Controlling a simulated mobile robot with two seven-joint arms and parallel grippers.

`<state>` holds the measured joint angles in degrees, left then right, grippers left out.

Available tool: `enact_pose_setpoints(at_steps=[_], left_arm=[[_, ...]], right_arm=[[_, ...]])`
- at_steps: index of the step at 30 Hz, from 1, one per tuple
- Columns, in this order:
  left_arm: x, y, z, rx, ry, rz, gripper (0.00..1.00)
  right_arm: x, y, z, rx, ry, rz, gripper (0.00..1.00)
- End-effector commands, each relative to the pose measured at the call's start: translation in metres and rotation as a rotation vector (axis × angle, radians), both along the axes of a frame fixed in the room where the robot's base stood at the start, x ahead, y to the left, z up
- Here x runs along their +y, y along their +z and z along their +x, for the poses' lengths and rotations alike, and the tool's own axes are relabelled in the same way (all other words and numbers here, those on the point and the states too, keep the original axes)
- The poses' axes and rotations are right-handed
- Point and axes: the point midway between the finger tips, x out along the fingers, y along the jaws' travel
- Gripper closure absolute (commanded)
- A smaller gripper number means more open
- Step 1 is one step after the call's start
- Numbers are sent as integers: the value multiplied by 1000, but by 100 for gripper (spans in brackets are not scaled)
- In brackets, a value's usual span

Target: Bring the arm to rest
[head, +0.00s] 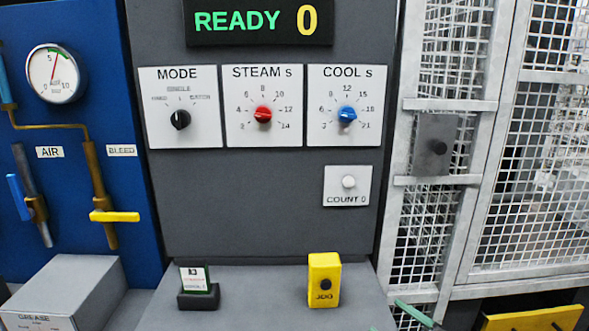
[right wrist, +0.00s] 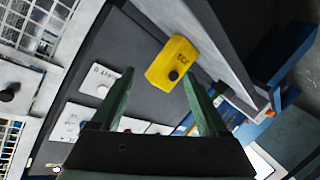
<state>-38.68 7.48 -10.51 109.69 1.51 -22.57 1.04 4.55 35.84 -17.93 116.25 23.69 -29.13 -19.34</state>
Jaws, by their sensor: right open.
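My right gripper (right wrist: 159,72) is open in the right wrist view, with two green fingers apart and nothing between them. The yellow jog box (right wrist: 172,63) with a dark button appears beyond the fingertips. In the head view the green fingertips of my right gripper (head: 386,315) just enter at the bottom edge, to the right of and below the yellow jog box (head: 324,280). The rest of that arm is out of the picture there. My left gripper does not show in either view.
The grey control panel (head: 270,205) carries mode, steam and cool knobs under a display reading READY 0. A small card holder (head: 198,290) stands on the ledge. A blue board (head: 85,130) with gauge and valves is left; a mesh fence (head: 540,150) is right.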

Motion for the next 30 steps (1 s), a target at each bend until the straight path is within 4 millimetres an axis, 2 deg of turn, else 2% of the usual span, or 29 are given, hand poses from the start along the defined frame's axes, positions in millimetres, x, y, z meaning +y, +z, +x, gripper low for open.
enact_pose_setpoints(at_steps=[1,5,6,9,12,15,19,26,30], left_arm=[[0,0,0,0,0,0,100],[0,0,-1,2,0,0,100],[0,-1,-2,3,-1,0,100],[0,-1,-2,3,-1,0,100],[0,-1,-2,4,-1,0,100],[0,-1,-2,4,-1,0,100],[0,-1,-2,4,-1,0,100],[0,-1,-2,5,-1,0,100],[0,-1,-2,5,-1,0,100]], right_arm=[[4,-36,-16,73,-30,56,22],[10,-113,-60,238,-125,173,22],[11,-135,-77,288,-159,206,22],[15,-186,-124,413,-247,276,22],[17,-225,-169,517,-330,327,22],[19,-250,-206,594,-396,360,22],[20,-266,-232,645,-442,380,22],[20,-269,-238,656,-452,383,22],[21,-269,-238,656,-451,382,36]])
